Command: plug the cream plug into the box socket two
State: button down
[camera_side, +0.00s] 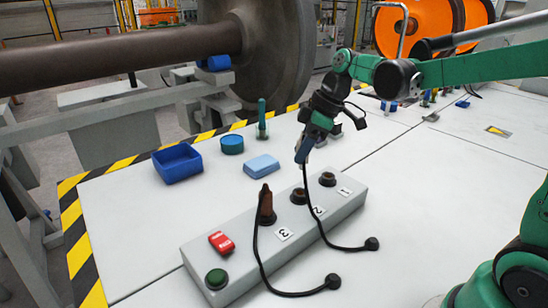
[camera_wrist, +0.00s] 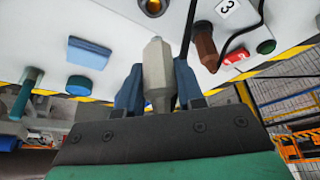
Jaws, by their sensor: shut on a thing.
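The cream plug (camera_wrist: 157,78) is between the two blue fingers of my gripper (camera_wrist: 158,92), which is shut on it. Its narrow tip points away from the palm. In the side view my gripper (camera_side: 303,156) is above the socket box (camera_side: 235,250), over its far side near socket two, and mostly hides the plug. The plug is apart from the box. Its black cord (camera_side: 315,215) hangs across the box.
A brown plug (camera_side: 266,205) stands in socket three, its cord looping over the front. Socket one (camera_side: 327,179) is empty. A red switch (camera_side: 221,241) and green button (camera_side: 216,279) sit at the box's left end. A blue tray (camera_side: 178,164), blue block (camera_side: 261,166) and teal cylinder (camera_side: 232,144) stand behind.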

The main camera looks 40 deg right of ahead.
aim_at(305, 162)
jog(key=shift+f, duration=2.3)
jog(key=shift+f, duration=1.35)
jog(key=shift+c, duration=2.4)
grip_release()
jog(key=shift+r, duration=0.1)
jog(key=shift+v, duration=2.75)
jog(key=s+a+r+m+t+h, duration=0.1)
jog(key=s+a+m+t+h, duration=0.2)
jog(key=s+m, duration=0.5)
jog(key=shift+s+a+m+t, duration=0.15)
jog(key=shift+a+m+t, duration=0.35)
jog(key=shift+a, duration=0.25)
